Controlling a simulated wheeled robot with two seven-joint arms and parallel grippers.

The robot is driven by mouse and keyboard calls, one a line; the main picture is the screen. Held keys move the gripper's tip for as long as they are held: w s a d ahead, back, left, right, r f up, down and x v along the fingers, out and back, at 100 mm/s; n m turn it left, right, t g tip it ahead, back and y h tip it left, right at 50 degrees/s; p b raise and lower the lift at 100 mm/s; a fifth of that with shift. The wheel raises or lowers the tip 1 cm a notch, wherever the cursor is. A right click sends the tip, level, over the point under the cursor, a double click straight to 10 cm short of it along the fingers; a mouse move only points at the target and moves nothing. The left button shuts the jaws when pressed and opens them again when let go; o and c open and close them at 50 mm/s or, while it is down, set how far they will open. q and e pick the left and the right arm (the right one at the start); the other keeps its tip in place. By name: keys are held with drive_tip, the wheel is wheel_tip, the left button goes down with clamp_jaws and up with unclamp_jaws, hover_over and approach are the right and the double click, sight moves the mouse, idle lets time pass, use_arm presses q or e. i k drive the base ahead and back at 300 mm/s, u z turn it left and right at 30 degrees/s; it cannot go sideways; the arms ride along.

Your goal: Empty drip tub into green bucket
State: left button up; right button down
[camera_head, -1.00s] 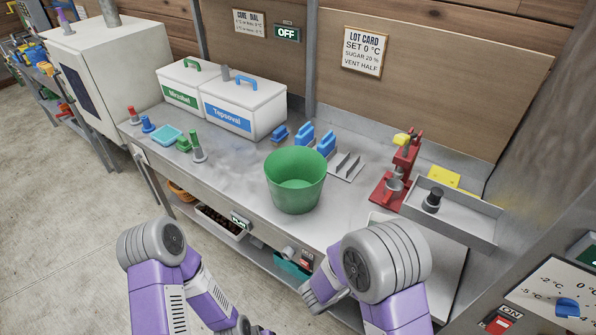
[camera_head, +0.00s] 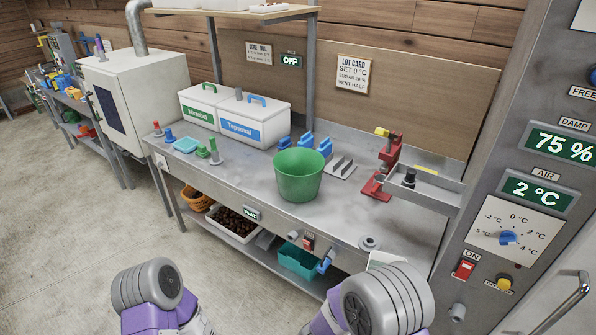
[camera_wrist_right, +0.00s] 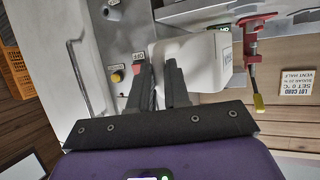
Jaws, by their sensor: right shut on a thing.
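The green bucket (camera_head: 300,176) stands upright on the metal bench; the visible part of its inside looks empty. A teal tub (camera_head: 300,258) sits below the bench's front edge, near a short pipe with a blue handle (camera_head: 326,261). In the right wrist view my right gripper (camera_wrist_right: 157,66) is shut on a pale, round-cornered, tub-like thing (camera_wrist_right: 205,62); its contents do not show. Its pale edge (camera_head: 386,258) seems to show in the head view behind my right arm, which hides the gripper. My left gripper is out of view.
Two lidded white boxes (camera_head: 254,122) stand behind the bucket. A control panel (camera_head: 515,225) rises at the right edge. Bare bench lies in front of the bucket.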

sight(299, 170)
drive_tip(key=u, duration=1.5)
drive_tip(key=i, duration=1.15)
drive_tip(key=z, duration=1.95)
